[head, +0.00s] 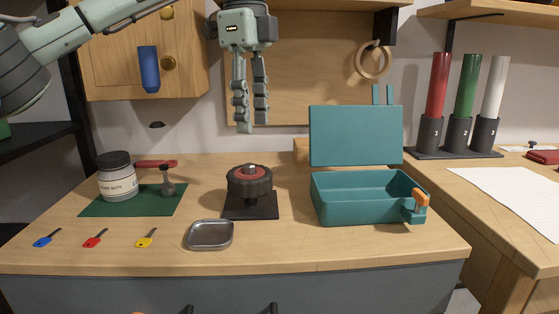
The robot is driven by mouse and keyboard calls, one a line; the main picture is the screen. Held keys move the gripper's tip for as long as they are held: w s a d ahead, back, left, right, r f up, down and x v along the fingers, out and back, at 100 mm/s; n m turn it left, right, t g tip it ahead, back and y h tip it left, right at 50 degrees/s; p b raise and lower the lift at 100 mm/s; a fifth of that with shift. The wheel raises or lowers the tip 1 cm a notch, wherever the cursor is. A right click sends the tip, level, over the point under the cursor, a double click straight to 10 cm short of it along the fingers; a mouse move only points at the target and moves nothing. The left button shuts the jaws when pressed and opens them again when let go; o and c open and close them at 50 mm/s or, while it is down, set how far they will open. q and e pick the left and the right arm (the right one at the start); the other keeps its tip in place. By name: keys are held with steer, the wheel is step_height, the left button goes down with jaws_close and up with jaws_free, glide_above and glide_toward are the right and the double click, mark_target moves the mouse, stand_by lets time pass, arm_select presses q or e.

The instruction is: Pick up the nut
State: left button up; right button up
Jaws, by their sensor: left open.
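A black wheel with a red face (262,184) lies flat on a dark square base (250,212) in the middle of the workbench. A small grey piece (249,169) stands up at the wheel's hub; it may be the nut, but it is too small to tell nut from post. A white jar with a dark lid (116,184) stands at the left, its label seeming to name nuts; its contents are hidden. My left gripper (252,122) points down, open and empty, well above the wheel. My right gripper is out of view.
A metal tray (210,247), several coloured keys (95,238) and an open teal box (350,210) are on the bench (330,247). Its lid stands upright. Coloured tubes (437,85) stand at right.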

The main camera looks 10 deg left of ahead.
mark_target(248, 164)
arm_select(q)
steer(key=shift+a+f+y, duration=0.25)
steer(key=shift+a+y, duration=0.05)
steer(key=shift+a, duration=0.1)
steer(key=shift+s+a+f+b, duration=0.15)
steer(key=shift+f+b, duration=0.4)
steer(key=shift+f, duration=1)
step_height(248, 164, down, 4)
steer(key=shift+f, duration=0.1)
steer(key=c, duration=0.9)
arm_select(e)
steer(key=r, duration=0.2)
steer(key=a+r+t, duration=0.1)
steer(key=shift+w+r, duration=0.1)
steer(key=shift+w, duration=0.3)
